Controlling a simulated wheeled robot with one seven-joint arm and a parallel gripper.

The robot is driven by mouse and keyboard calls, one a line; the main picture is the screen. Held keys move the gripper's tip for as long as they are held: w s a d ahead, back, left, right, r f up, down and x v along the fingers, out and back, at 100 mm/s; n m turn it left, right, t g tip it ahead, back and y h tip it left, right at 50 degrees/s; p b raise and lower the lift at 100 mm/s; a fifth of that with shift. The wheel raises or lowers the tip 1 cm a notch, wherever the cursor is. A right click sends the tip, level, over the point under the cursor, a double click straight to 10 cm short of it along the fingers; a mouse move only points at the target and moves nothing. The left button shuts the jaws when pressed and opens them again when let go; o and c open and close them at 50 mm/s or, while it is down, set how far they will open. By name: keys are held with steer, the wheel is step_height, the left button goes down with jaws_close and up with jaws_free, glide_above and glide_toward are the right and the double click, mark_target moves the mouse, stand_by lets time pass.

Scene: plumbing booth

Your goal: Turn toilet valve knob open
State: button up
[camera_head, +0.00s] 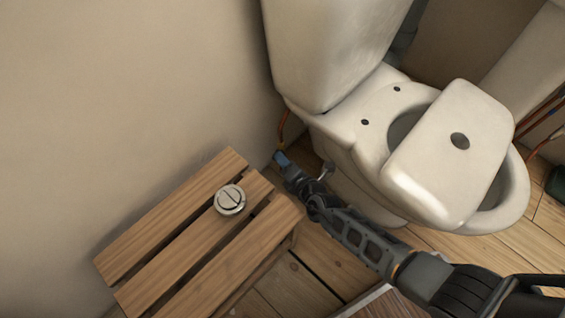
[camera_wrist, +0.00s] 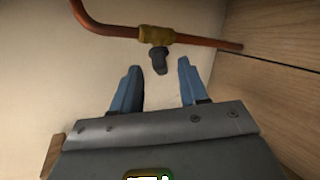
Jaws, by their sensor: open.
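The toilet valve shows in the wrist view as a brass body (camera_wrist: 157,35) on a copper pipe, with a dark grey knob (camera_wrist: 159,61) sticking out of it towards me. My gripper (camera_wrist: 155,82) is open, with its two blue fingers apart. The knob lies just beyond the fingertips, between them in the picture, and I see no contact. In the head view my gripper (camera_head: 281,158) is low by the wall, beside the toilet (camera_head: 340,150). The knob is hidden there; only a short piece of copper pipe (camera_head: 283,125) shows.
A slatted wooden stool (camera_head: 160,235) with a round metal button (camera_head: 229,199) on it stands left of my arm. The cistern lid (camera_head: 450,150) lies across the toilet bowl. In the wrist view the copper pipe (camera_wrist: 205,41) runs along the wall to wooden boards (camera_wrist: 275,80).

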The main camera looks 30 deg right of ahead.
steer(key=shift+b+x, duration=1)
steer(key=shift+x, duration=0.25)
jaws_close()
steer(key=shift+r, duration=0.1)
